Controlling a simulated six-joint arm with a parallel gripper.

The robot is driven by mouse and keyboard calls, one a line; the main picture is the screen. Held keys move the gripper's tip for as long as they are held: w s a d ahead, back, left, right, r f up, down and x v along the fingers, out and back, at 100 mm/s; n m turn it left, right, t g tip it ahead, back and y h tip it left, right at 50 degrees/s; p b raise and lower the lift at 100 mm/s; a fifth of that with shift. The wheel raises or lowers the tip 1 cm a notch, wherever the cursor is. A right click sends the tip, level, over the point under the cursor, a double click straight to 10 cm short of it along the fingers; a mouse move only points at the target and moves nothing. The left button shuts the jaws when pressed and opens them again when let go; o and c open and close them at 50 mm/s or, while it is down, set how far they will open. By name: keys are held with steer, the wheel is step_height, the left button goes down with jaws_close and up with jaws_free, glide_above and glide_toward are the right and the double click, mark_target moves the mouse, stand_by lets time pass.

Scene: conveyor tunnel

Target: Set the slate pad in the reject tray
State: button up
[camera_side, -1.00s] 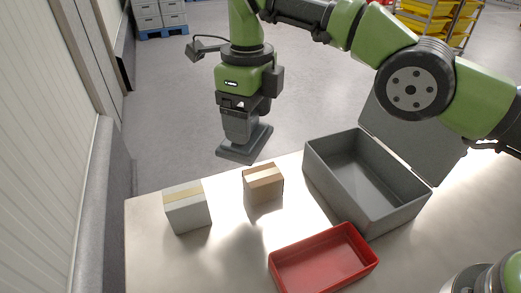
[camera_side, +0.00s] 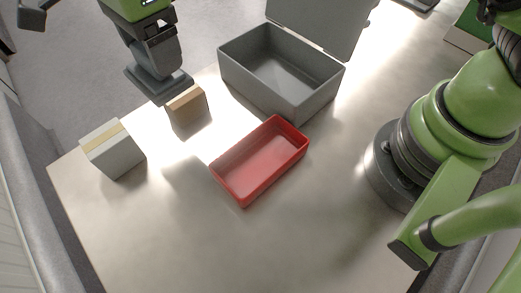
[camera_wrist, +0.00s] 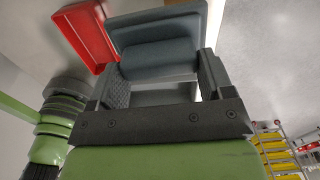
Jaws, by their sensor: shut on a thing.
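The slate pad (camera_side: 159,84) is a dark grey flat plate with a raised block on top. My gripper (camera_side: 152,58) is shut on that block, and the pad hangs below, just behind the brown box near the table's far edge. In the wrist view, the pad (camera_wrist: 158,50) spans the space between the fingers of my gripper (camera_wrist: 160,72). The red tray (camera_side: 222,178), which looks to be the reject tray, lies on the table, well apart from the pad; its inside looks empty. The red tray also shows in the wrist view (camera_wrist: 88,35), partly hidden by the pad.
A brown box (camera_side: 188,110) stands between the pad and the red tray. A white box (camera_side: 113,150) with a tan strip stands left. An open grey bin (camera_side: 300,98) with its lid raised stands behind the tray. The table front is clear.

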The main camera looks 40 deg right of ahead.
steer(key=s+d+f+n, duration=0.1)
steer(key=s+d+n, duration=0.1)
steer(key=s+n, duration=0.6)
steer(key=n, duration=0.9)
glide_above(258, 159)
step_height(258, 159, down, 7)
steer(key=shift+f, duration=2.35)
steer(key=shift+f, duration=0.1)
steer(key=o, duration=0.8)
step_height(258, 159, up, 12)
steer(key=shift+r, duration=0.2)
